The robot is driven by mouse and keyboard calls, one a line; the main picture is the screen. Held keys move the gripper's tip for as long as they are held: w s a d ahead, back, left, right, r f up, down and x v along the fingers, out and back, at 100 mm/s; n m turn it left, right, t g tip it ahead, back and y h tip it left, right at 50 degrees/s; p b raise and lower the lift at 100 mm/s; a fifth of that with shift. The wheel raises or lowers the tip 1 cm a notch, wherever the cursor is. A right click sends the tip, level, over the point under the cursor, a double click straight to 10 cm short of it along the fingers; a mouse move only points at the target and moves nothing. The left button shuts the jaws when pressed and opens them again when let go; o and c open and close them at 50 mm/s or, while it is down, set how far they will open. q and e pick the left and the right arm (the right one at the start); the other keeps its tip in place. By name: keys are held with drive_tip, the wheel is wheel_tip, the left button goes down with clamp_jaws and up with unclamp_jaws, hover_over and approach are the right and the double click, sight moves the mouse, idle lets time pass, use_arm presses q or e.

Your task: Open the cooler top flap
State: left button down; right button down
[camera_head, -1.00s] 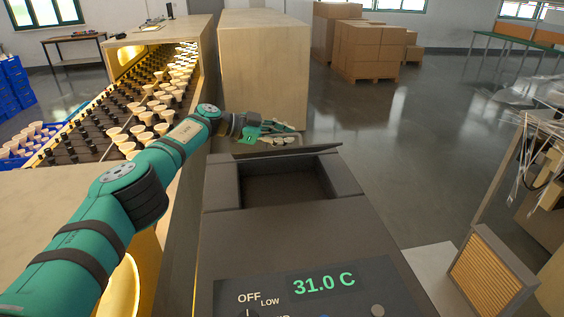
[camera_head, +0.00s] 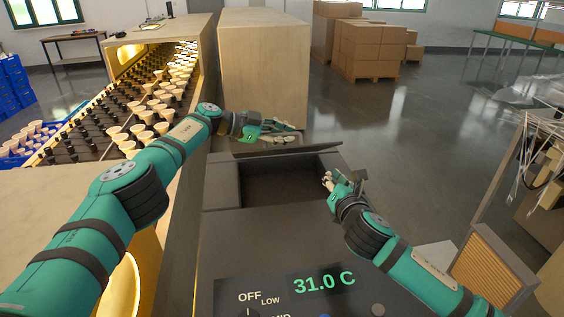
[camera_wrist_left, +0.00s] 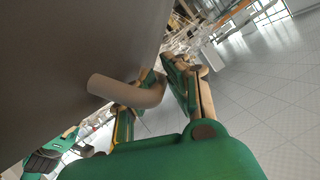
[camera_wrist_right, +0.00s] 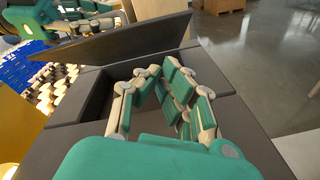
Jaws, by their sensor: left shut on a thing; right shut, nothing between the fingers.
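The dark grey cooler (camera_head: 275,225) stands in front of me with a rectangular opening (camera_head: 280,188) in its top. Its top flap (camera_head: 290,152) is raised and tilted along the opening's far side, and the right wrist view (camera_wrist_right: 125,42) shows it leaning up. My left gripper (camera_head: 278,135) is behind the flap, shut on the pale curved handle (camera_wrist_left: 128,92) that juts from a dark panel in the left wrist view. My right gripper (camera_head: 330,182) is shut and empty over the right side of the opening; it also shows in the right wrist view (camera_wrist_right: 160,75).
A large pale box (camera_head: 262,70) is behind the cooler. A filter panel (camera_head: 490,272) and a rack with plastic wrap stand at the right. The floor (camera_head: 420,130) behind right is clear.

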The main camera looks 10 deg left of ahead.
drive_tip(key=s+a+n+g, duration=0.2)
drive_tip(key=s+a+n, duration=0.4)
drive_tip(key=a, duration=0.3)
drive_tip(key=x, duration=0.9)
drive_tip(key=shift+w+a+f, duration=0.1)
drive_tip(key=shift+w+a, duration=0.1)
drive_tip(key=shift+w, duration=0.05)
drive_tip(key=shift+w+a+r, duration=0.2)
drive_tip(key=shift+w+r, duration=0.35)
drive_tip(key=shift+r, duration=0.25)
drive_tip(key=shift+w+a+r, duration=0.25)
drive_tip(key=shift+w+r, duration=0.3)
drive_tip(key=shift+r, duration=0.25)
drive_tip(key=shift+r, duration=0.1)
